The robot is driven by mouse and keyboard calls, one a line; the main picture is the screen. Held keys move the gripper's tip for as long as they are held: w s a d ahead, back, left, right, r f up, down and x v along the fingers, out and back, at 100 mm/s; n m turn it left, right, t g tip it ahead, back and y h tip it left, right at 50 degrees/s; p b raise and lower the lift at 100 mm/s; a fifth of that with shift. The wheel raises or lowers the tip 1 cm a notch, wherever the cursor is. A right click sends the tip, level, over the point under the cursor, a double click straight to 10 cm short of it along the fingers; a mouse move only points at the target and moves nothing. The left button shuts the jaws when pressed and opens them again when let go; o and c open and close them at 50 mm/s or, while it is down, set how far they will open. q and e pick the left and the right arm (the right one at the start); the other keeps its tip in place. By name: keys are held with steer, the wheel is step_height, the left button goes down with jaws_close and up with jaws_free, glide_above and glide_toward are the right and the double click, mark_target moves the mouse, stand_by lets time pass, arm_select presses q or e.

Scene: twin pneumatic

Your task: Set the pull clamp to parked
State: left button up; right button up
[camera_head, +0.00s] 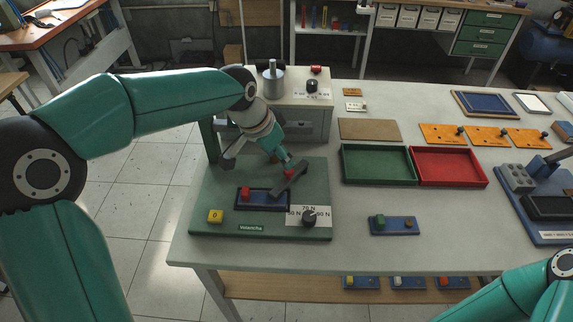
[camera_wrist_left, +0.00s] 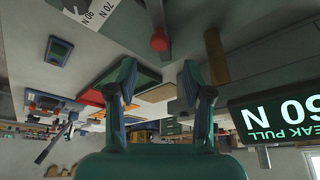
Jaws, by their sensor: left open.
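The green test plate (camera_head: 200,215) lies on the left of the bench, with a dark grey clamp bar (camera_head: 281,188) slanting up to the right. A red knob (camera_head: 290,173) shows at the clamp and also in the left wrist view (camera_wrist_left: 159,42), on the end of a grey rod. My left gripper (camera_head: 286,160) is just above the knob. In the left wrist view its two fingers (camera_wrist_left: 156,76) are spread and empty, with the knob beyond the gap, apart from both tips. Whether the bar is parked is hard to tell. My right gripper is out of view.
A grey cabinet (camera_head: 305,123) stands behind. The peak pull display (camera_wrist_left: 275,115) is close right in the wrist view. Green (camera_head: 343,164) and red (camera_head: 484,170) trays lie to the right.

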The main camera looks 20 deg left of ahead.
mark_target(290, 175)
arm_select(q)
steer(key=x, duration=0.6)
steer(key=shift+d+f+p, duration=0.1)
steer(key=shift+f+p, duration=0.15)
steer(key=shift+p, duration=0.1)
jaws_close()
